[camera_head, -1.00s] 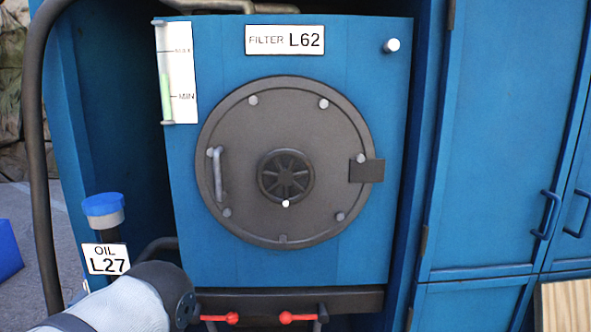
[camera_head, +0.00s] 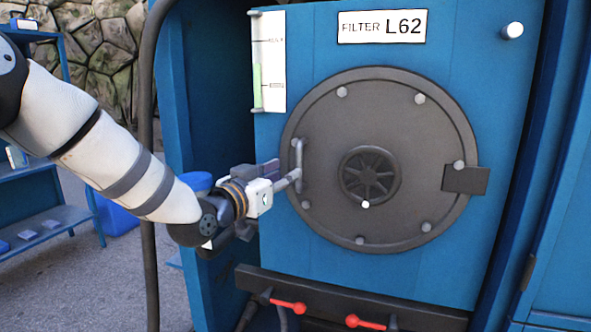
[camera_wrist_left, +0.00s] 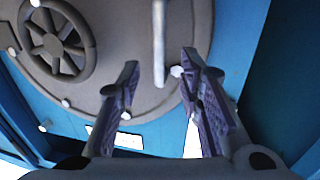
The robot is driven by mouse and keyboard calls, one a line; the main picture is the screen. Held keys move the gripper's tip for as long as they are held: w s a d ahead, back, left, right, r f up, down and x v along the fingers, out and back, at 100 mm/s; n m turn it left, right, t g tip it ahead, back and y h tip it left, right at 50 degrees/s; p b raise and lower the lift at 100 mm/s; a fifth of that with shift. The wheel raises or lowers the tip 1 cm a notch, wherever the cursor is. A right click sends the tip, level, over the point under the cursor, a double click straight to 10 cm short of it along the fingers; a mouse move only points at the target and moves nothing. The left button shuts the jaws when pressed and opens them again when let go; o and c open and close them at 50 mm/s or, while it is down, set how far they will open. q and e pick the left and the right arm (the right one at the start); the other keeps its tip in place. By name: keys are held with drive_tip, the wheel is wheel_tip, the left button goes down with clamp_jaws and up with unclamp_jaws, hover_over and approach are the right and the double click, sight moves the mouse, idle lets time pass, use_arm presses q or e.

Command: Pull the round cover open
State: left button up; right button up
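The round cover (camera_head: 420,130) is a dark grey disc with bolts around its rim, lying flat against the blue filter panel. A hinge block (camera_head: 466,180) is at its right edge. Its light grey vertical handle (camera_head: 297,166) is near its left edge. My left gripper (camera_head: 283,176) is at the handle from the left. In the left wrist view the handle (camera_wrist_left: 159,42) appears between the two spread fingertips, and a gap shows on either side. Part of the cover (camera_wrist_left: 110,55) and its hub wheel (camera_wrist_left: 60,45) also show there. My right gripper is out of view.
Two red-handled valves (camera_head: 290,306) sit on a dark ledge below the cover. A dark vertical pipe (camera_head: 147,110) stands left of the cabinet. A blue shelf (camera_head: 45,220) is at the far left.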

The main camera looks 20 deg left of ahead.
sight(299, 185)
use_arm(q)
drive_tip(key=x, duration=0.3)
drive_tip(key=b+x, duration=0.1)
drive_tip(key=x, duration=0.3)
drive_tip(key=shift+w+d+f, duration=0.1)
drive_tip(key=shift+w+f, duration=0.05)
drive_tip(key=shift+f, duration=0.05)
drive_tip(key=shift+c, duration=0.5)
clamp_jaws()
